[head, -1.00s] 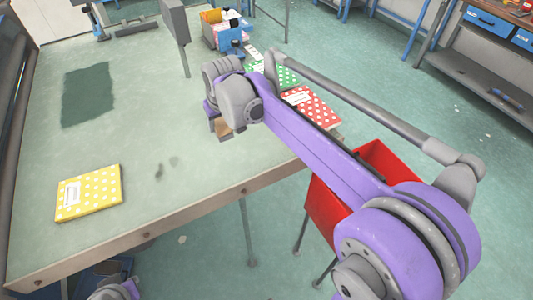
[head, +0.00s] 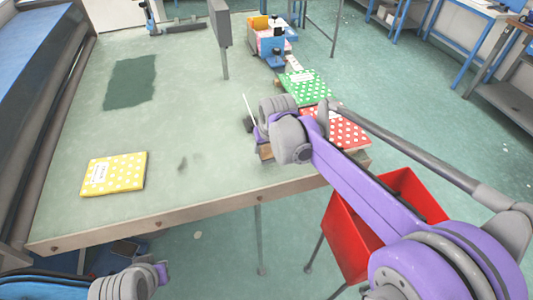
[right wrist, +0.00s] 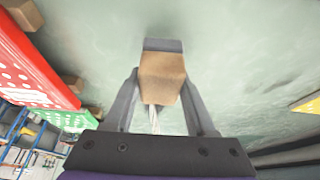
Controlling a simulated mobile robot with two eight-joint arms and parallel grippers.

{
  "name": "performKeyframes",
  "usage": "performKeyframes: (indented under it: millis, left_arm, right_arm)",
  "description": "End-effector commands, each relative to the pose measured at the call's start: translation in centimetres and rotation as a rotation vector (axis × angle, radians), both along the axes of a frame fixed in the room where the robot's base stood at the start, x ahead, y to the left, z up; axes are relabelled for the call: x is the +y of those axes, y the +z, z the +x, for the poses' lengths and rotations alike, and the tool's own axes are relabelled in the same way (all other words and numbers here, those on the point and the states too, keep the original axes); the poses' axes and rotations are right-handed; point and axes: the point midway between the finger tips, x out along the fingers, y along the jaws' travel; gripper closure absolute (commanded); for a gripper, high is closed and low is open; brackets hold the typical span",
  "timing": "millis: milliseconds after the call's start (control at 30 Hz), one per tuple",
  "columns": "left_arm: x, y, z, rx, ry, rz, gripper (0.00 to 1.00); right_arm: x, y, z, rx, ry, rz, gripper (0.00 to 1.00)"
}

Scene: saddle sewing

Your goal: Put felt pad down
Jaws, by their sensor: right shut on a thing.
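My right gripper (right wrist: 160,90) is shut on a tan block with a dark grey slab along its far end, which I take to be the felt pad (right wrist: 163,78). A thin white rod shows between the fingers, close to the block. Pale green tabletop lies behind it; I cannot tell whether the pad touches the table. In the head view the right gripper is mostly hidden by its own wrist, above the table's (head: 205,120) right side. My left wrist shows at the bottom left, below the table's front edge; its jaw state is unclear.
A red dotted board (head: 345,130) and a green dotted one (head: 305,85) lie at the table's right edge. A yellow dotted booklet (head: 113,174) lies front left. A dark green patch (head: 130,82) is further back. A red bin (head: 350,235) stands below the right edge. The table's middle is clear.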

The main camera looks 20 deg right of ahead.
Motion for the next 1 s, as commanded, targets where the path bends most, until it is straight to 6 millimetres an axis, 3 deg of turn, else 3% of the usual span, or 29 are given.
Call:
performKeyframes:
  millis: [200,600,633,800,1000]
  left_arm:
    - [0.0,-0.2,-0.1,0.002,0.000,0.000,1.00]
    - [0.0,-0.6,-0.3,0.005,0.000,0.000,1.00]
    - [0.0,-0.6,-0.3,0.005,0.000,0.000,1.00]
    - [0.0,-0.5,-0.2,0.004,0.000,0.000,1.00]
    - [0.0,-0.5,-0.2,0.004,0.000,0.000,1.00]
  right_arm:
    - [0.0,-2.8,0.0,0.000,0.000,0.000,1.00]
    - [0.0,-3.4,0.0,0.001,0.000,0.000,1.00]
    - [0.0,-3.3,0.0,0.001,0.000,0.000,0.41]
    - [0.0,-3.2,0.0,0.000,0.000,0.000,0.14]
    - [0.0,-3.2,0.0,0.000,0.000,0.000,0.14]
